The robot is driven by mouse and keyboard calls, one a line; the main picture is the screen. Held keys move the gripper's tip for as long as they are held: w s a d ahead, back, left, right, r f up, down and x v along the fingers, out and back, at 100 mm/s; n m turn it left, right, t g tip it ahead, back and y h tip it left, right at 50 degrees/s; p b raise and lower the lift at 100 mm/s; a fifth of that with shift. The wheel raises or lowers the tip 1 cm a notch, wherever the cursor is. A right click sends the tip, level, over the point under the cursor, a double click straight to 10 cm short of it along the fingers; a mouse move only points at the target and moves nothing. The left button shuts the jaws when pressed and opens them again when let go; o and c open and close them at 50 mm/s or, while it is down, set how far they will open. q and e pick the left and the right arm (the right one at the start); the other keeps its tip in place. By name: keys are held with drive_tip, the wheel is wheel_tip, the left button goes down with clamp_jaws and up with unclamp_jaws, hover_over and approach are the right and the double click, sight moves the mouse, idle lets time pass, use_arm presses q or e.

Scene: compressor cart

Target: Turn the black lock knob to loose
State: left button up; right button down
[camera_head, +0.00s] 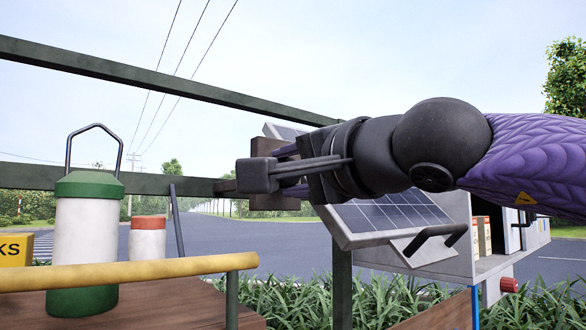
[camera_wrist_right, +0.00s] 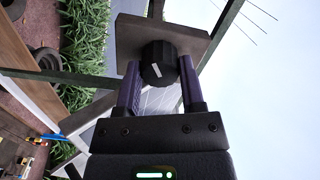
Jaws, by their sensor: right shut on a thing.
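The black lock knob (camera_wrist_right: 158,64) shows in the right wrist view. It is round and ribbed, with a white pointer mark, and sits on a brown plate (camera_wrist_right: 190,36). My right gripper (camera_wrist_right: 157,84) has one finger on each side of the knob and is shut on it. In the head view my right gripper (camera_head: 272,174) reaches in from the right, in front of the plate on the green frame. There the gripper hides the knob. My left gripper is in neither view.
Green frame rails (camera_head: 150,80) cross at the left. A green and white canister (camera_head: 88,228) and a red-topped white container (camera_head: 147,238) stand behind a yellow rail (camera_head: 130,271). A tilted solar panel (camera_head: 388,216) is below my right arm. Grass lies below.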

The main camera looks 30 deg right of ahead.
drive_tip(key=shift+f, duration=0.1)
drive_tip(key=shift+c, duration=1)
unclamp_jaws()
drive_tip(key=s+b, duration=0.1)
drive_tip(key=s, duration=0.9)
drive_tip(key=shift+d, duration=0.4)
drive_tip(key=shift+w, duration=0.1)
